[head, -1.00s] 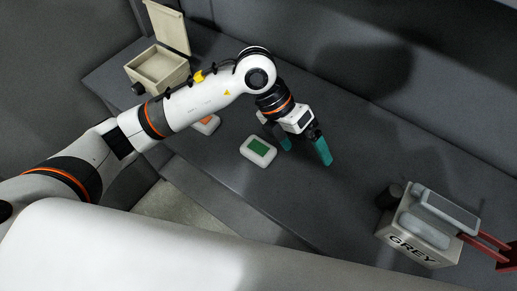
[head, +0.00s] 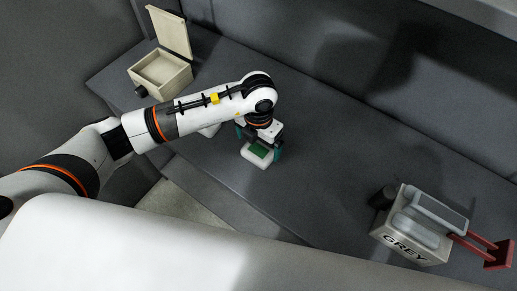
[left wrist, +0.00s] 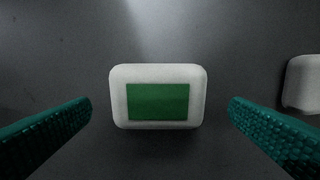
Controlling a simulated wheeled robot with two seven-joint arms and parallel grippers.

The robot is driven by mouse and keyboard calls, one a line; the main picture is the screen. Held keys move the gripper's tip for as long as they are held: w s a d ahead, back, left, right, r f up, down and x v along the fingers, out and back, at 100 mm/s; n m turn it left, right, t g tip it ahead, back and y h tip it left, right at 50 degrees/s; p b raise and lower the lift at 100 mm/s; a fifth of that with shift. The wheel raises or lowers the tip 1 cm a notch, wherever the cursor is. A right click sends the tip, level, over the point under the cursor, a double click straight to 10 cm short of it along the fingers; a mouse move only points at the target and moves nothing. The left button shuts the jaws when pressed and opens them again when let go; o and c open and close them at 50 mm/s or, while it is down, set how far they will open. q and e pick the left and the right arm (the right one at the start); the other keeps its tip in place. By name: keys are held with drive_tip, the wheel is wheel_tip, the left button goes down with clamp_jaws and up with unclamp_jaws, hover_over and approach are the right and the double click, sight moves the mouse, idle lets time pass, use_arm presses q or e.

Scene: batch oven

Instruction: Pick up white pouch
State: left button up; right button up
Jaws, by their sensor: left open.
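A white pouch (head: 257,155) with a green patch lies flat on the dark grey bench. It also shows in the middle of the left wrist view (left wrist: 119,97), between and beyond the two teal fingers. My left gripper (head: 259,149) is open above this pouch, with a finger on either side and dark bench showing between each finger and the pouch in the wrist view. A second white pouch (left wrist: 304,84) is cut off at the right edge of the left wrist view. In the head view it is mostly hidden behind my left arm.
An open beige box (head: 161,72) with its lid raised stands at the back left of the bench. A box marked GREY (head: 407,246) with grey pouches on it stands at the right, by a red-handled thing (head: 497,255). The bench between is clear.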

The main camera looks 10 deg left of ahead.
sight(258, 150)
use_arm(q)
wheel_tip(258, 150, down, 3)
drive_tip(key=shift+s+f+p, duration=0.15)
drive_tip(key=shift+f+p, duration=0.05)
drive_tip(key=shift+p, duration=0.45)
drive_tip(key=shift+f, duration=0.3)
drive_tip(key=c, duration=0.9)
wheel_tip(258, 150, up, 9)
drive_tip(key=b, duration=0.3)
drive_tip(key=shift+r, duration=0.6)
